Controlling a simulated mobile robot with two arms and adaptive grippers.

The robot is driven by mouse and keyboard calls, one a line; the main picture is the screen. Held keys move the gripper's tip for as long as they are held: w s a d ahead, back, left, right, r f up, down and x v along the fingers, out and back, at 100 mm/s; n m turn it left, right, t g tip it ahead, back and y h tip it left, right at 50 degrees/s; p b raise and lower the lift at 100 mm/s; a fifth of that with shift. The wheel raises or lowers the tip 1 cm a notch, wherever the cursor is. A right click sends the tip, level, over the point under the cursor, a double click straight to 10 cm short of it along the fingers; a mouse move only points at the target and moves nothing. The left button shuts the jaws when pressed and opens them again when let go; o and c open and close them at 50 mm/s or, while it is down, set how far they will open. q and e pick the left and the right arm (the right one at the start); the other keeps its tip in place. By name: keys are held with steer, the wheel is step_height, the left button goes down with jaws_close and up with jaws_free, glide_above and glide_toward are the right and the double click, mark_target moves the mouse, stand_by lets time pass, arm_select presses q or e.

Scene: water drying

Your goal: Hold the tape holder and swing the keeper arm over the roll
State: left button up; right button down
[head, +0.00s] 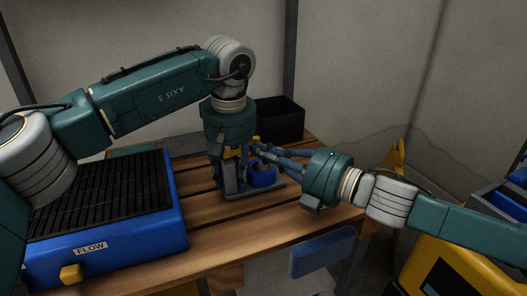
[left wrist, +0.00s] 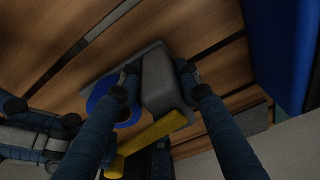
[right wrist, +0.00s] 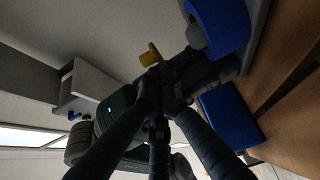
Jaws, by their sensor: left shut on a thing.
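The tape holder is a grey base (head: 238,191) on the slatted bench, with a grey upright block (left wrist: 160,82) and a blue tape roll (head: 263,178). My left gripper (head: 229,178) points down and is shut on the grey block, one finger on each side in the left wrist view. The yellow keeper arm (left wrist: 150,136) lies beside the block; its yellow knob shows in the right wrist view (right wrist: 151,55). My right gripper (right wrist: 162,82) comes in from the right with fingertips close together, near the knob. Whether they touch it is unclear. Fingers partly hide the roll.
A blue unit marked FLOW with a black grille (head: 95,195) fills the bench's left side. A black bin (head: 280,120) stands behind the holder. A blue panel (head: 322,253) hangs at the front edge. Yellow equipment (head: 455,270) stands at lower right.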

mark_target(259, 138)
steer(key=shift+w+d+r+n+g+y, duration=0.1)
steer(key=shift+w+r+n+g+y, duration=0.05)
steer(key=shift+w+n+g+y, duration=0.4)
steer(key=shift+w+d+r+n+g+y, duration=0.1)
steer(key=shift+w+n+g+y, duration=0.25)
steer(key=shift+w+n+g, duration=0.15)
steer(key=shift+w+d+r+n+g+y, duration=0.1)
steer(key=shift+w+n+g+y, duration=0.2)
steer(key=shift+g, duration=0.25)
steer(key=shift+w+a+n+g+y, duration=0.25)
steer(key=shift+w+n+g+y, duration=0.2)
steer(key=shift+n+g, duration=0.45)
steer(key=shift+w+a+n+g+y, duration=0.2)
steer(key=shift+w+n+g+y, duration=0.35)
steer(key=shift+g, duration=0.55)
steer(key=shift+s, duration=0.15)
steer(key=s, duration=0.2)
steer(key=s+d, duration=0.1)
steer(key=shift+s+d+g, duration=0.1)
steer(key=shift+s+g, duration=0.2)
steer(key=shift+s, duration=0.1)
steer(key=s+d, duration=0.5)
steer(key=d, duration=0.4)
steer(key=shift+s, duration=0.15)
steer(key=shift+a, duration=0.1)
